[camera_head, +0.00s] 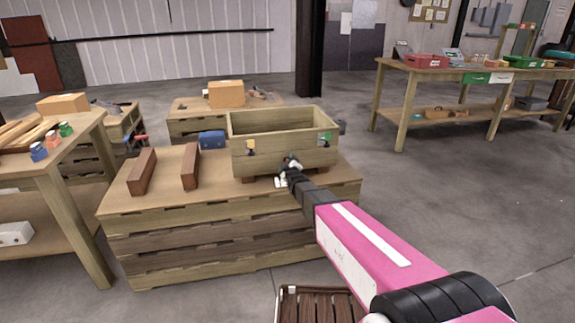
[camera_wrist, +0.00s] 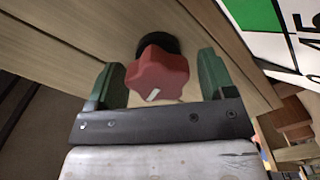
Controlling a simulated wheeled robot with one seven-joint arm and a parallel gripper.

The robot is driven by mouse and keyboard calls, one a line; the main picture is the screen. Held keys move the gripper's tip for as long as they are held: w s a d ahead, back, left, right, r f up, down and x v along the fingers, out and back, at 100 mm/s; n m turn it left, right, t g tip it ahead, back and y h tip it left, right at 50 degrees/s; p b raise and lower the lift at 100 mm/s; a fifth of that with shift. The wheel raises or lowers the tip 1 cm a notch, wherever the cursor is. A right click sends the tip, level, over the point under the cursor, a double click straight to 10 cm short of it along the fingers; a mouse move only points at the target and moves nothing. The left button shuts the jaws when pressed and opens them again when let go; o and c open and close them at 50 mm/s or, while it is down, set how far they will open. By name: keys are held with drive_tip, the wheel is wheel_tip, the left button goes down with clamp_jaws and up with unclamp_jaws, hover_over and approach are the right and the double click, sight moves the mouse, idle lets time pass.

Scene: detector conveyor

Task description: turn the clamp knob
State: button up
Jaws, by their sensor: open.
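The clamp knob (camera_wrist: 157,76) is a red, lobed knob with a small white mark, on a black collar against the wooden wall of a crate. In the wrist view it lies between the two green fingers of my gripper (camera_wrist: 160,80). The fingers are spread, one on each side of the knob, with a visible gap on both sides. In the head view my gripper (camera_head: 287,176) is at the front face of the wooden crate (camera_head: 265,158), and the knob is hidden or too small to make out there.
The crate stands on a pallet-like wooden table (camera_head: 220,208) with two brown blocks (camera_head: 142,171) and a blue box (camera_head: 212,139). A green-and-white label (camera_wrist: 262,22) is close beside the knob. A workbench (camera_head: 62,158) stands at the left. Open floor lies to the right.

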drive_tip(key=c, duration=0.9)
drive_tip(key=shift+m, duration=0.4)
drive_tip(key=m, duration=0.2)
drive_tip(key=shift+m, duration=0.4)
drive_tip(key=m, duration=0.4)
drive_tip(key=shift+w+d+r+m, duration=0.1)
drive_tip(key=shift+d+m, duration=0.1)
drive_tip(key=shift+m, duration=0.1)
drive_tip(key=m, duration=0.4)
drive_tip(key=shift+d+m, duration=0.15)
drive_tip(key=shift+m, duration=0.15)
drive_tip(key=shift+d+m, duration=0.1)
drive_tip(key=shift+m, duration=1.9)
